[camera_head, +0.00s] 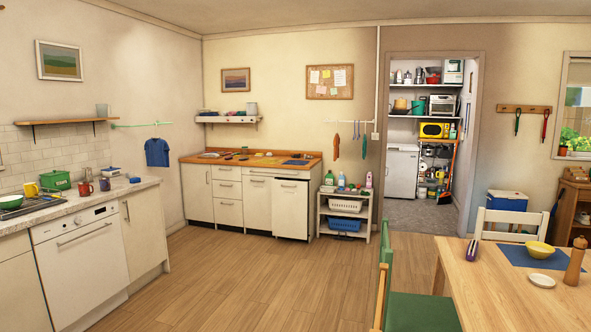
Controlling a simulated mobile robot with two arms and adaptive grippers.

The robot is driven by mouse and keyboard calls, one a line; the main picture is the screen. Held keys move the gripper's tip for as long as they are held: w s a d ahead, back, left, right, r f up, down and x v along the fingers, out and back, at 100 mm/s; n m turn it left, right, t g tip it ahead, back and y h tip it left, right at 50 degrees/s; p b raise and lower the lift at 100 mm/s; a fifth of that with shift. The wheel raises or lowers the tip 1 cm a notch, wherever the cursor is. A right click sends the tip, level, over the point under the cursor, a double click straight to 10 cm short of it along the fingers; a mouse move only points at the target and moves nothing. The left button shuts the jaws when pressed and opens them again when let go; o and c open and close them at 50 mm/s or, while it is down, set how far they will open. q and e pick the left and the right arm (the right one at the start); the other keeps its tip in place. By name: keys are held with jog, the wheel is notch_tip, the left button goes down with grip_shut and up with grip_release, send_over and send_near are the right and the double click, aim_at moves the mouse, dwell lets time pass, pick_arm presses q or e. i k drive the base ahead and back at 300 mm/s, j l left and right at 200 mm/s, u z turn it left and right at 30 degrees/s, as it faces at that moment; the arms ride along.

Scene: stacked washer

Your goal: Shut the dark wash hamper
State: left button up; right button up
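I cannot make out a dark wash hamper in the head view. Neither of my grippers shows in it. The nearest things of that kind are a white basket (345,205) and a blue basket (345,223) on the shelves of a white trolley (320,225), and a blue box with a white lid (506,200) against the right wall.
A wooden table (490,290) with a green-seated chair (420,312) fills the lower right. A counter with a white dishwasher (80,265) lines the left. The wooden floor (240,275) between is clear. A doorway opens to a pantry with a white appliance (402,172).

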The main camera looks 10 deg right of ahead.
aim_at(289, 197)
jog(key=i+j+u, duration=0.25)
jog(key=i, duration=0.3)
jog(key=i+u, duration=0.2)
jog(key=i, duration=0.4)
jog(key=i+z, duration=0.3)
jog(key=i, duration=0.15)
jog(key=i+j+z, duration=0.25)
jog(key=i, duration=0.25)
jog(key=i+j+z, duration=0.1)
jog(key=i+z, duration=0.2)
jog(key=i, duration=0.15)
jog(key=i+l+z, duration=0.25)
jog(key=i, duration=0.85)
jog(key=i+j+z, duration=0.1)
jog(key=i+z, duration=0.15)
jog(key=i, duration=0.8)
